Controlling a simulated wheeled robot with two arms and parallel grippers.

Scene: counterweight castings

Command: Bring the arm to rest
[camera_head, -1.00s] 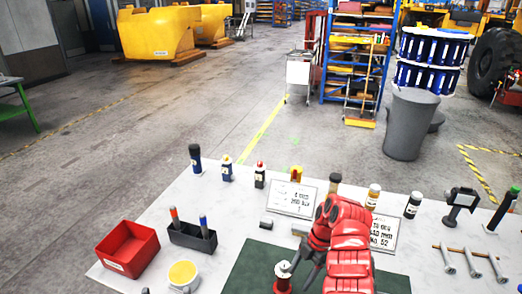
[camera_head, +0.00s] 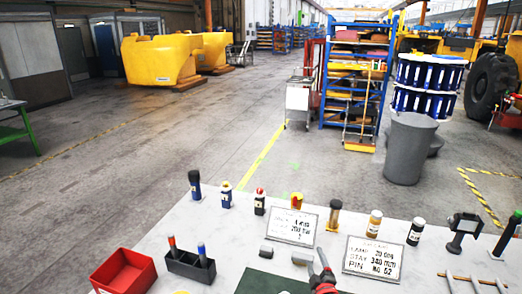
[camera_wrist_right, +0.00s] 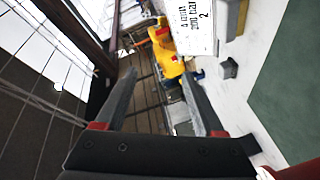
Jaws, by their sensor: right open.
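My right gripper (camera_head: 320,262) shows at the bottom middle of the head view, in front of the table's near part, with my red arm at the bottom edge. In the right wrist view my right gripper (camera_wrist_right: 158,82) has its two dark fingers spread apart, with nothing between them. It is tilted, so the scene looks turned sideways there. My left gripper is in neither view.
The white table (camera_head: 150,240) holds a red bin (camera_head: 122,273), a black pen holder (camera_head: 190,267), several bottles, a left plate (camera_head: 291,225), a right plate (camera_head: 373,258) and a green mat (camera_head: 270,284). A grey bin (camera_head: 408,150) stands beyond it.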

